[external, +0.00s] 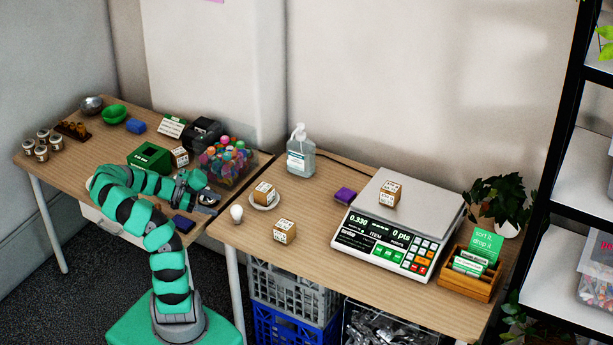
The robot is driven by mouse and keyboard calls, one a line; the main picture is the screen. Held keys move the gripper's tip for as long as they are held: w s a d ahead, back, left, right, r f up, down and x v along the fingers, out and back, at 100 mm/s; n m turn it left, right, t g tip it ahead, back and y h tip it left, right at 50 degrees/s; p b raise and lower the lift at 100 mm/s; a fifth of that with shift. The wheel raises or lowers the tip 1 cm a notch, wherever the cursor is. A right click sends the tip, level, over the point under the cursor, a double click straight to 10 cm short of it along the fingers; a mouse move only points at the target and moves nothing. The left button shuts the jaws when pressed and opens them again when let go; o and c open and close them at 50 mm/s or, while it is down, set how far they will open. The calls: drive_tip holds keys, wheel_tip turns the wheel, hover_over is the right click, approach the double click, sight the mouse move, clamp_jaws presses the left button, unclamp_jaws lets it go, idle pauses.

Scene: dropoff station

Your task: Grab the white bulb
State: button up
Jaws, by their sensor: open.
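The white bulb (237,213) stands on the wooden table near its front left edge, left of a small cardboard box (285,231) and a white saucer (264,203). My gripper (212,203) is at the end of the green and grey arm, to the left of the bulb and apart from it. It is open, and I see nothing held between its jaws. The fingertips are small and dark in this view, over the edge where the two tables meet.
A box sits on the saucer. A clear bin of colourful items (225,162) stands behind my gripper. A sanitizer bottle (300,152), a purple block (345,195) and a scale (385,235) with a box on it are to the right. A dark blue item (184,224) lies near my arm.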

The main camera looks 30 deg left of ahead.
sight(237, 211)
drive_tip(key=b+x, duration=0.2)
drive_tip(key=x, duration=0.7)
drive_tip(key=shift+w, duration=0.1)
drive_tip(key=shift+c, duration=0.4)
drive_tip(key=c, duration=0.8)
